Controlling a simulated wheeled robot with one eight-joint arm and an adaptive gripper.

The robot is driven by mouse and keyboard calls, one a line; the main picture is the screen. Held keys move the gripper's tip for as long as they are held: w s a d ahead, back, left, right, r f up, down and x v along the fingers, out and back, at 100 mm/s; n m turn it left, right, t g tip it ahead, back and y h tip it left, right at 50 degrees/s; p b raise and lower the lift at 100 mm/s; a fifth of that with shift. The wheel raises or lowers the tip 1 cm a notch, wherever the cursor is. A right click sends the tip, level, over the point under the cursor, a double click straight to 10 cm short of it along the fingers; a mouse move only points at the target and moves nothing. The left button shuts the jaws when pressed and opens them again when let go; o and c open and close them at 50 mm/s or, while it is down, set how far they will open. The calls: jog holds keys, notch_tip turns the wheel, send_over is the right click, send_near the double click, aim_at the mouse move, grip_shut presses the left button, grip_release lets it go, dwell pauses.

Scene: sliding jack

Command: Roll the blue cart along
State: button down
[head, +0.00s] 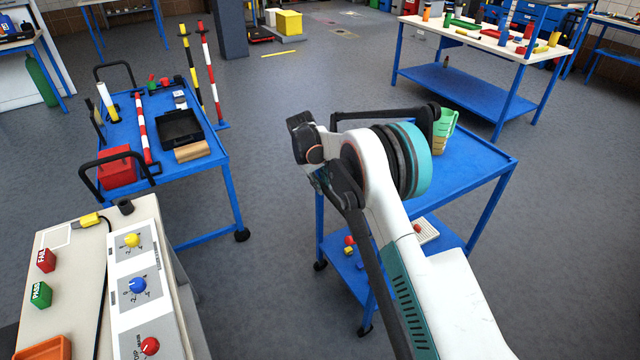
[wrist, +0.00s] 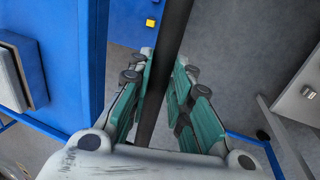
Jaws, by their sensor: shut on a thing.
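The blue cart (head: 478,160) stands right of centre in the head view, with a top deck, a lower shelf and dark castors. Its black push handle (head: 390,114) rises at the near left end, partly hidden by my arm. In the wrist view, my gripper (wrist: 166,62) has its green-padded fingers on both sides of a dark bar (wrist: 168,40), shut on it; this appears to be the cart's handle. My arm hides the fingers and much of the cart's near side in the head view.
A green cup-like item (head: 445,122) stands on the cart's deck. Another loaded blue cart (head: 200,178) is at left, beside striped posts (head: 210,70). A control bench (head: 85,290) fills the lower left. A workbench (head: 490,42) stands behind right. Grey floor (head: 290,85) is open between.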

jog(key=c, duration=1.5)
grip_release()
jog(key=shift+w+d, duration=0.2)
jog(key=shift+d, duration=0.2)
jog(key=shift+o, duration=0.2)
jog(key=shift+a, duration=0.1)
jog(key=shift+r, duration=0.1)
jog(key=shift+s+a+r, duration=0.1)
jog(key=shift+a+r, duration=0.05)
jog(key=shift+r, duration=0.05)
jog(key=v, duration=1.1)
jog(key=shift+r, duration=0.2)
